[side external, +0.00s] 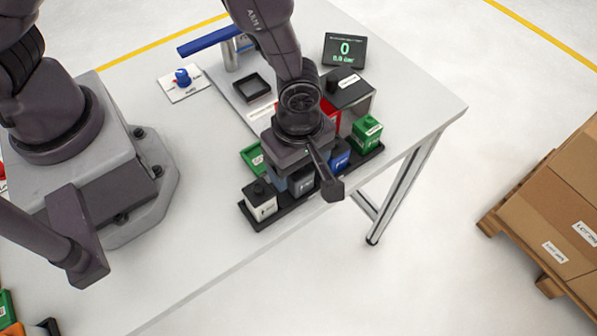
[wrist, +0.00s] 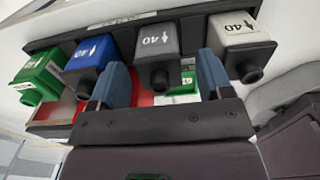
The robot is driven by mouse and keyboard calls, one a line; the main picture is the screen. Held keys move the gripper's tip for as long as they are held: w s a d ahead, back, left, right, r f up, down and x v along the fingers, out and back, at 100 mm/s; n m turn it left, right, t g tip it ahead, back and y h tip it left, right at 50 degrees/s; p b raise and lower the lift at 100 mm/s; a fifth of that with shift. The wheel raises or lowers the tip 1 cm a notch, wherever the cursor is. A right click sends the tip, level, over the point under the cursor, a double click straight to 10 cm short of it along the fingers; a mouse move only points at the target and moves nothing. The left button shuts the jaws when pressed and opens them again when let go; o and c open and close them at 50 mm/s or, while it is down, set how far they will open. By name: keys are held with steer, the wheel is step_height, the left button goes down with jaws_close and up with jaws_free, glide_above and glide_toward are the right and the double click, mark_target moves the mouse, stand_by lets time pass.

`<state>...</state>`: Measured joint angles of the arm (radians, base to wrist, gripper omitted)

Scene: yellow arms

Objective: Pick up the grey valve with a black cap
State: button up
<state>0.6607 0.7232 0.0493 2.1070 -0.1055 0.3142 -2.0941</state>
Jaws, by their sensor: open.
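The grey valve (wrist: 157,45) is a grey block marked with 40 and an arrow, with a round black cap (wrist: 158,78). It stands in a black rack (wrist: 187,16) between a blue and a white block. My gripper (wrist: 161,73) is open, with its two blue-grey fingers to the left and right of the grey valve in the wrist view. I cannot tell whether they touch it. In the side view my gripper (side external: 300,165) is above the rack and hides much of the grey valve (side external: 301,182).
The blue block (wrist: 92,58) and green block (wrist: 38,78) are on one side, the white block (wrist: 241,45) on the other. A green tray (side external: 252,158), red bin (side external: 330,110) and dark box (side external: 347,90) are close by. The rack lies near the table edge.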

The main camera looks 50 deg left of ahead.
step_height(320, 180, down, 2)
steer(key=shift+f, duration=0.1)
steer(key=c, duration=1)
steer(key=shift+c, duration=0.2)
